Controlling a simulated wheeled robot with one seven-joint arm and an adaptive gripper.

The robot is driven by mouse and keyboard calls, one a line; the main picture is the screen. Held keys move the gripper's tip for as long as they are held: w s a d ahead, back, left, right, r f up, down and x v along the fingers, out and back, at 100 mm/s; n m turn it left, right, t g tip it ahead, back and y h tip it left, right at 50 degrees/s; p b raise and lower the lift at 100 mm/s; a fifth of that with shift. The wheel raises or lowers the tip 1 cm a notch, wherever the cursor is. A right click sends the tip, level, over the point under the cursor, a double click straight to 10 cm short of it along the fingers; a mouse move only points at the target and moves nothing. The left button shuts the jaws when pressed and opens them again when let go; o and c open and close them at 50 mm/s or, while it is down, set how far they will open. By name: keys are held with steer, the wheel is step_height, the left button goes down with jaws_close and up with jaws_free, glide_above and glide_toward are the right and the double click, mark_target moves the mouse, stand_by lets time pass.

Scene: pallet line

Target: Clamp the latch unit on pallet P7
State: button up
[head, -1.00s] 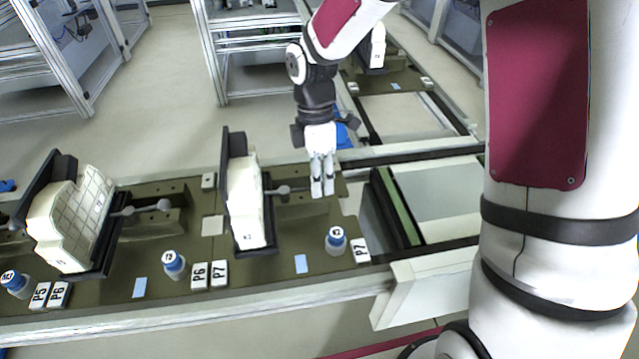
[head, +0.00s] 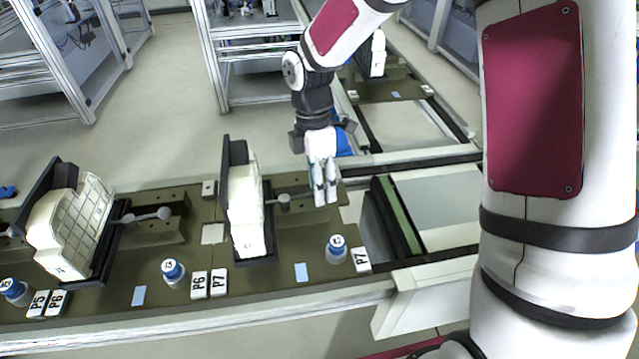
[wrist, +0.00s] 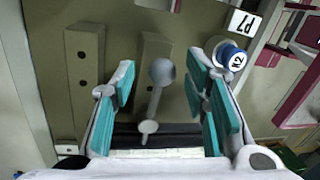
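Pallet P7 (head: 275,262) is the dark olive plate at the right end of the row, with P7 labels near its front corners. On it stands the latch unit (head: 247,212), a pale block against a black upright plate. Its grey lever (head: 284,200) points right; in the wrist view the lever (wrist: 162,73) has a larger ball at its far end and a smaller one near the black plate. My gripper (head: 325,200) is over the pallet, right of the unit. In the wrist view my gripper (wrist: 165,90) is open, its teal-padded fingers either side of the lever, with gaps.
A blue-capped bottle (head: 336,249) stands at the pallet's front right, close to the right finger in the wrist view (wrist: 230,56). Pallet P6 (head: 115,275) with a similar unit (head: 72,228) lies left. The conveyor has an open gap (head: 385,225) right of P7.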

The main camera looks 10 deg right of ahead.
steer(key=shift+r, duration=0.1)
step_height(320, 180, up, 12)
steer(key=w, duration=0.2)
steer(key=shift+a+f, duration=0.2)
steer(key=shift+w, duration=0.1)
